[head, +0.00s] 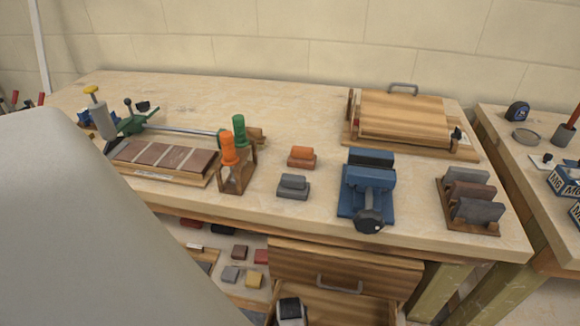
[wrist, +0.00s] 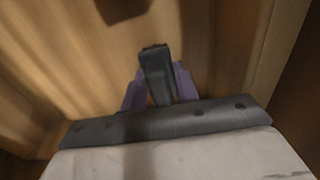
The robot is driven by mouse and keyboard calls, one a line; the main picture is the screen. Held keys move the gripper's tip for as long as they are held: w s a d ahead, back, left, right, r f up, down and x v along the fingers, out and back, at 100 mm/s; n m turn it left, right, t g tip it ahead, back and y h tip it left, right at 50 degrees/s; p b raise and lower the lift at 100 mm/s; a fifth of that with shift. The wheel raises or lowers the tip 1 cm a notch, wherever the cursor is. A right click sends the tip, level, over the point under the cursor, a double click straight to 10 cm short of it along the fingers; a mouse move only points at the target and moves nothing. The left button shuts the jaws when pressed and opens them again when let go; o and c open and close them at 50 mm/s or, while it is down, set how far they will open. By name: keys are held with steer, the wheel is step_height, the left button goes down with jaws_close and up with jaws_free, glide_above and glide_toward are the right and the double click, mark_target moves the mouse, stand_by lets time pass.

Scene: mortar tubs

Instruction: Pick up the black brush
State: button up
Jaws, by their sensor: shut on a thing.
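The black brush (wrist: 155,62) shows in the wrist view as a dark, narrow block, upright in the picture. My gripper (wrist: 159,88) is shut on it, with a purple finger on either side. Its lower part is hidden by the fingers and the dark gripper edge. Wooden boards lie beyond it; I cannot tell whether it touches them. In the head view, the white and dark end of my arm (head: 290,312) is at the open drawer (head: 340,308), and the brush cannot be made out there.
The drawer's wooden walls stand close around my gripper. A dark patch (wrist: 122,8) lies at the wrist view's top. Above is the workbench (head: 310,215) with a blue tool (head: 367,190), a slotted block rack (head: 468,203) and a wooden press board (head: 405,115). A shelf with small blocks is left of the drawer.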

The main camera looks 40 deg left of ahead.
step_height(320, 180, up, 20)
steer(key=p, duration=0.1)
stand_by(0.4)
